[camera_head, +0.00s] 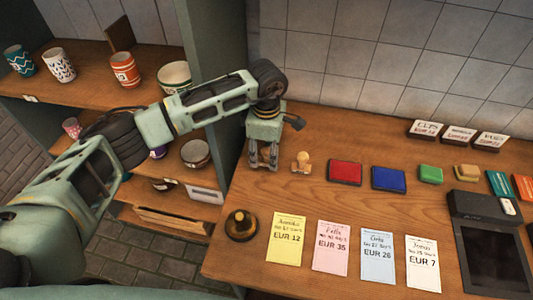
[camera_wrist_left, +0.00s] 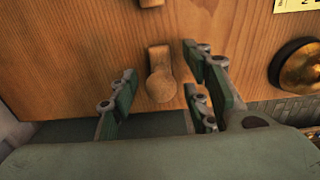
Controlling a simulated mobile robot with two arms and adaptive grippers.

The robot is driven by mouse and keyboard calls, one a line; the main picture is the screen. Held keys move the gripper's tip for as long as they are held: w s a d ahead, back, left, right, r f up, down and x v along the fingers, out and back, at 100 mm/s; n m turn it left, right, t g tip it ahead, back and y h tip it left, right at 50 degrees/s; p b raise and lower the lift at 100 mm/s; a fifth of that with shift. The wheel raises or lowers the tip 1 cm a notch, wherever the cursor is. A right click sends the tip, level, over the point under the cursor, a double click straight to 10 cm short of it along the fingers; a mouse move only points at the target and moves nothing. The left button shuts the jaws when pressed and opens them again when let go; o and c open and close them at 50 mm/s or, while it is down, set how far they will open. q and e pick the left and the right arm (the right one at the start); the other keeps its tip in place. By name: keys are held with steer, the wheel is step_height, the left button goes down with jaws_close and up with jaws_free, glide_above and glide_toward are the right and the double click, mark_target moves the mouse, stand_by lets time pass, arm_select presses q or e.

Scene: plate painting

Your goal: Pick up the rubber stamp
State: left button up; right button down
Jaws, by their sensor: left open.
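My left gripper (camera_head: 263,160) points down over the counter, its fingers open. In the left wrist view, a wooden rubber stamp (camera_wrist_left: 160,82) with a round knob sits between the spread fingers of the gripper (camera_wrist_left: 163,92), with gaps visible on both sides. In the head view this stamp is mostly hidden by the gripper. A second wooden stamp (camera_head: 301,161) stands just right of the gripper; part of a wooden piece also shows at the top edge of the wrist view (camera_wrist_left: 150,3). My right gripper is not in view.
A red pad (camera_head: 345,172) and a blue pad (camera_head: 388,179) lie to the right. A brass bell (camera_head: 240,225) and price cards, the first yellow (camera_head: 286,238), lie along the front. A card terminal (camera_head: 493,240) is at right. Shelves with cups (camera_head: 125,68) stand left.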

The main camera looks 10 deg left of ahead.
mark_target(264, 161)
arm_select(q)
steer(key=shift+f, duration=1.2)
jaws_close()
